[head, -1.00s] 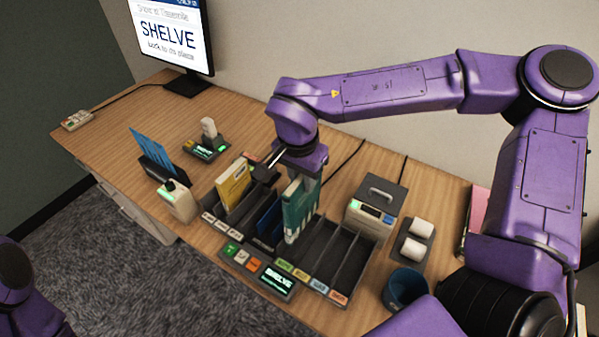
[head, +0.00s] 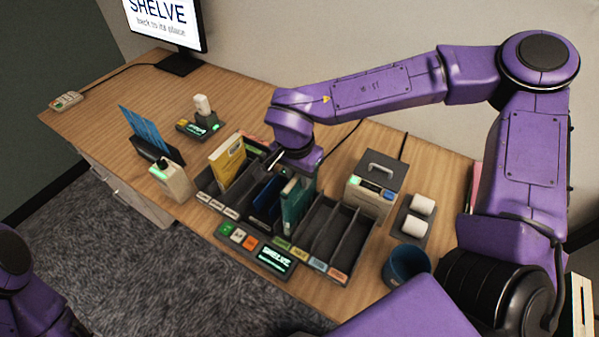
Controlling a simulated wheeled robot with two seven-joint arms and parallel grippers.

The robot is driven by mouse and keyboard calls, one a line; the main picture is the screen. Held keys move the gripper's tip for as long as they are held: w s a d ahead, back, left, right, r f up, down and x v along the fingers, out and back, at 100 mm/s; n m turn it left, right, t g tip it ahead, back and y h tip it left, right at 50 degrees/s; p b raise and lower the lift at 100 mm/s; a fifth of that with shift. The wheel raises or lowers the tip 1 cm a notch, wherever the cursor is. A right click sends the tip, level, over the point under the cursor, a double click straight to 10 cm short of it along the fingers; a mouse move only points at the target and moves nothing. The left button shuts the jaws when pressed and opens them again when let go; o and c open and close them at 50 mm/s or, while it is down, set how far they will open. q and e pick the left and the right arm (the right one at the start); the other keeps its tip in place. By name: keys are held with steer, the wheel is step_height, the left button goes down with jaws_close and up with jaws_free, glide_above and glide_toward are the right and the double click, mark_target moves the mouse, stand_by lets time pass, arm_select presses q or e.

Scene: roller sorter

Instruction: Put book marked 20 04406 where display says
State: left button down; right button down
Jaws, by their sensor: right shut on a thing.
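My right gripper (head: 298,180) is shut on a teal-green book (head: 292,205), which stands upright in a slot of the dark sorter (head: 322,232), lower than before. Its marking cannot be read here. A dark blue book (head: 266,196) stands in the slot to its left, and a yellow book (head: 228,161) stands further left. The monitor (head: 163,18) reads "SHELVE back to its place". The small console display (head: 273,259) at the sorter's front also reads "SHELVE". Of my left arm only a purple part shows at the left edge; its gripper is out of view.
Empty sorter slots lie right of the green book. A grey box with a handle (head: 371,184), white rolls (head: 421,205) and a blue cup (head: 406,265) stand to the right. A holder with blue cards (head: 155,149) and a scanner (head: 203,107) stand left.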

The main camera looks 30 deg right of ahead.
steer(key=shift+f, duration=0.5)
steer(key=c, duration=0.8)
jaws_free()
steer(key=shift+c, duration=0.2)
steer(key=r, duration=0.7)
steer(key=a+r, duration=0.1)
steer(key=r, duration=0.2)
steer(key=shift+s+r, duration=0.2)
steer(key=shift+s, duration=0.15)
